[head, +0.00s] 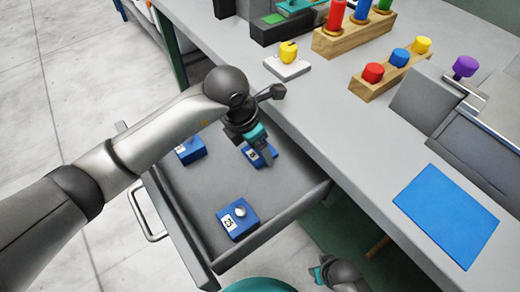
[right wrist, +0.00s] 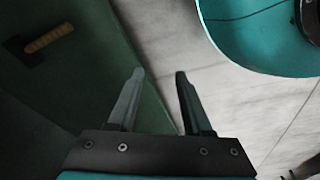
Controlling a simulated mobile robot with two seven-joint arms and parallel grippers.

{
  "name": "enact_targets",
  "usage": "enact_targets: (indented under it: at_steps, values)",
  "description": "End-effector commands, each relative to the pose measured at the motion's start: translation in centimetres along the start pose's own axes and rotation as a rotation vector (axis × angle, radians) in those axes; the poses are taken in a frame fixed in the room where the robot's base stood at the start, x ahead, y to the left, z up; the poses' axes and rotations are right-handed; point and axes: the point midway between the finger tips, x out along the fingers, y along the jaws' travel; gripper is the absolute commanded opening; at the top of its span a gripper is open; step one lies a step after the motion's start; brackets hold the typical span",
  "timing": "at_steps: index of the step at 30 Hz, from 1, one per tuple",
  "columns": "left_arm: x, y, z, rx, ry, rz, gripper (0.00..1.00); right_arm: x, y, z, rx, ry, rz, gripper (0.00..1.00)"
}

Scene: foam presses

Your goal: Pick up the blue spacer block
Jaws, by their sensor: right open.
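Three blue blocks with white labels and small knobs are in the open drawer. The front block (head: 238,222) reads 25. Another block (head: 191,151) is at the back left, partly hidden by my left arm. The third block (head: 254,160) lies at the back right, right below my left gripper (head: 262,152), which partly covers it. I cannot tell whether the left fingers are closed on it. My right gripper (right wrist: 158,75) is open and empty in the right wrist view, with floor and a dark green panel beyond. Its teal part (head: 320,272) shows at the bottom of the head view.
The grey drawer (head: 205,215) stands open from the grey bench (head: 345,150). On the bench are a blue mat (head: 448,214), wooden racks (head: 378,84) with coloured knobs, a yellow knob on a white plate (head: 287,68) and a grey press (head: 480,130). The drawer's middle is clear.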

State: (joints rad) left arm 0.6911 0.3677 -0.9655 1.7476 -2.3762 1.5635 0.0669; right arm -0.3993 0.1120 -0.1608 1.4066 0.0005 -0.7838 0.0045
Motion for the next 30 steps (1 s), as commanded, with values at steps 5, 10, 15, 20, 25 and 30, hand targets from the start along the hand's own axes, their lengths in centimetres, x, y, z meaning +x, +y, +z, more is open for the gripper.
enact_targets:
  at_steps: [5,10,15,20,25,30]
  values:
    - [-0.1,0.0,0.1,0.000,-0.003,0.001,0.14,0.0,0.0,0.1,0.000,-0.001,0.000,0.50]
    - [-0.2,0.0,0.1,0.000,-0.003,0.001,0.14,-0.1,0.0,0.0,0.000,0.001,0.000,0.50]
    - [-0.9,0.1,0.3,0.001,-0.003,0.001,0.14,0.3,0.3,0.9,-0.005,-0.007,0.004,0.50]
    - [-1.6,0.1,-0.7,0.000,0.001,0.003,0.14,1.1,0.9,1.8,-0.009,-0.009,0.012,0.50]
    - [-2.6,0.1,-3.9,-0.001,0.003,0.001,0.14,1.9,1.5,3.3,-0.010,-0.013,0.019,0.50]
    - [-6.0,0.1,-2.4,0.002,-0.006,0.003,0.14,2.5,2.3,5.3,-0.012,-0.016,0.029,0.50]
